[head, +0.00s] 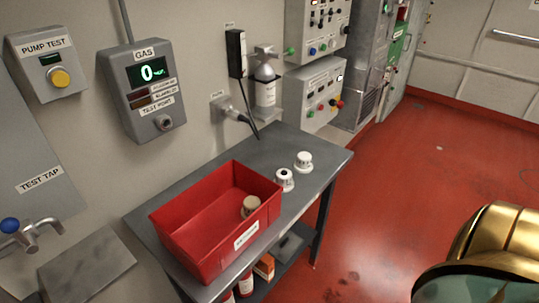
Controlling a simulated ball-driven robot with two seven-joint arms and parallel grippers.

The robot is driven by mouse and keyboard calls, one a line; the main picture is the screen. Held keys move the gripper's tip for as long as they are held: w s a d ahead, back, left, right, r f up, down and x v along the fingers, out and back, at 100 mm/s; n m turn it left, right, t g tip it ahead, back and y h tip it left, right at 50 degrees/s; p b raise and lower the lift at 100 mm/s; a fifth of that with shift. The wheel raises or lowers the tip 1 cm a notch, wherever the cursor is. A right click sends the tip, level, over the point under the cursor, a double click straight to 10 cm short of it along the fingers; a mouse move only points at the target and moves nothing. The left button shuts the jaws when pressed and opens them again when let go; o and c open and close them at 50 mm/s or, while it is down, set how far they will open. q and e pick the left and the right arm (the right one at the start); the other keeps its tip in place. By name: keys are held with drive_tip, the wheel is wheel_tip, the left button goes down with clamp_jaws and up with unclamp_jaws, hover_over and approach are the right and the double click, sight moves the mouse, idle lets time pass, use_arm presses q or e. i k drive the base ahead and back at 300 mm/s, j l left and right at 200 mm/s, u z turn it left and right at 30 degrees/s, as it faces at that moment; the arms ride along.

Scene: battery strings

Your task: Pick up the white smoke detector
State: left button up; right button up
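Two small round white detectors stand on the grey bench. The farther white detector (303,161) is near the bench's right edge and looks plain white. The nearer white detector (285,179) has a dark spot on its top and sits just beside the red bin's far right corner. A beige, yellowed detector (250,206) lies inside the red bin (191,240). I cannot tell which white one is the smoke detector. Neither of my grippers shows; only a gold and green part of my own body is at the lower right.
The grey metal bench (267,148) has free room behind the bin. A spray can (265,92) in a wall holder and a cable from a wall socket (222,107) are at its back. Orange and red-white items (264,266) are on the lower shelf. The red floor (410,170) is open.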

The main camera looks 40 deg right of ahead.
sight(304, 164)
drive_tip(key=i+l+u, duration=0.1)
drive_tip(key=l+u, duration=0.4)
drive_tip(key=l, duration=0.55)
drive_tip(key=l+u, duration=0.45)
drive_tip(key=l, duration=0.65)
drive_tip(key=k, duration=0.05)
